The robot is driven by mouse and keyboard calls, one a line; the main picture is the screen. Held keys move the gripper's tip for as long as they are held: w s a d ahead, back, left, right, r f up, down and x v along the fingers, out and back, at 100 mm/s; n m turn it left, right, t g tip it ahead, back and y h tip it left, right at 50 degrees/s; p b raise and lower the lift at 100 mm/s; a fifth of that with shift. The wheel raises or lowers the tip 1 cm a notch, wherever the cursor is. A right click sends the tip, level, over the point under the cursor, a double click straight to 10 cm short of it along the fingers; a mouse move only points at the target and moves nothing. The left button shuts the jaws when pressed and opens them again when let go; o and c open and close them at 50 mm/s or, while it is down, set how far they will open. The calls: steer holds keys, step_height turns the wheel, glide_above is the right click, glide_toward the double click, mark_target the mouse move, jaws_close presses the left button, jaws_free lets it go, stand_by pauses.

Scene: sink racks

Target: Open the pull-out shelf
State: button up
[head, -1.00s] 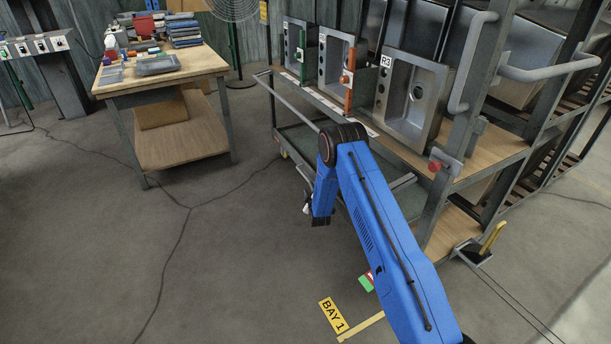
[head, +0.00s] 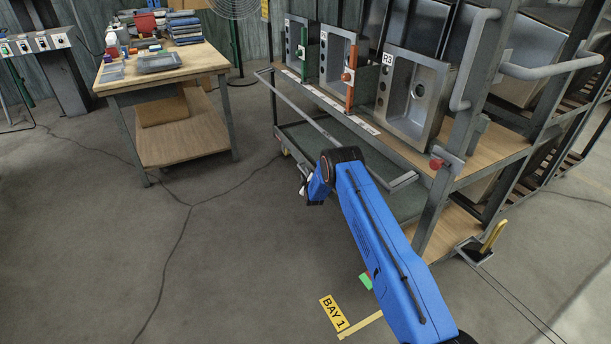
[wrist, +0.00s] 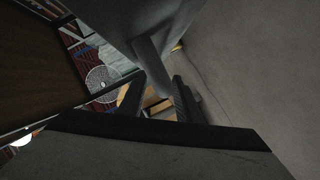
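The pull-out shelf (head: 392,196) is a green-topped tray low in the rack, under the sinks. A long grey bar (head: 300,112) runs along its front. My blue arm crosses in front of its middle. My gripper (head: 303,186) is small in the head view, beside the front of the shelf and largely hidden by my wrist. In the wrist view two dark fingers (wrist: 158,100) stand apart with a gap between them. A grey bar-like piece (wrist: 152,62) shows just beyond the gap; I cannot tell whether it touches a finger.
Sinks (head: 412,92) stand on the wooden shelf above, with green and orange uprights between them. A grey post with a red knob (head: 436,163) stands right. A workbench (head: 165,75) is back left. A yellow-handled floor piece (head: 482,245) lies right.

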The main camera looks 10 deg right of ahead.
steer(key=shift+w, duration=0.4)
jaws_close()
steer(key=shift+a, duration=0.15)
steer(key=s+a, duration=0.4)
steer(key=a, duration=0.9)
steer(key=s+a, duration=0.4)
steer(key=a, duration=0.9)
steer(key=shift+s+a, duration=0.15)
steer(key=shift+s, duration=0.2)
steer(key=shift+f, duration=0.1)
jaws_free()
